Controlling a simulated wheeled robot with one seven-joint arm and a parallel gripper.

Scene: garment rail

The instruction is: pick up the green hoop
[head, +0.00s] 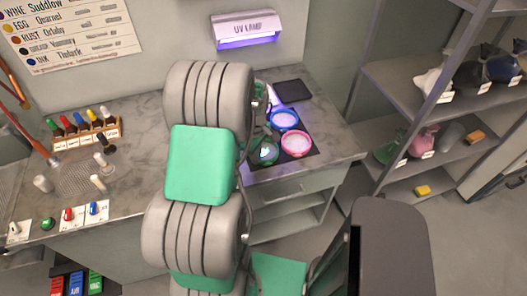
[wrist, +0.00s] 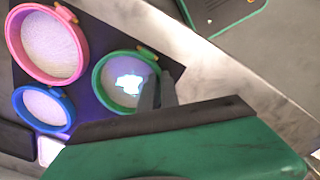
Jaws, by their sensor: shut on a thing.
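The green hoop (wrist: 97,88) is in the middle of the wrist view, with pale cloth stretched in it and a bright glowing patch on the cloth. My gripper (wrist: 158,88) is shut on the hoop's rim at its right side. In the head view the green hoop (head: 274,156) shows just right of my arm, partly hidden by it, and the gripper's fingers are hard to make out there. I cannot tell whether the hoop rests on the dark mat (wrist: 90,18) or is just above it.
A blue hoop (head: 285,120) and a pink hoop (head: 297,144) lie close to the green one. A UV lamp (head: 247,29) hangs on the wall above. A dark square pad (head: 293,91) lies behind. A shelf rack (head: 400,90) stands at right. Bottles (head: 85,120) stand at left.

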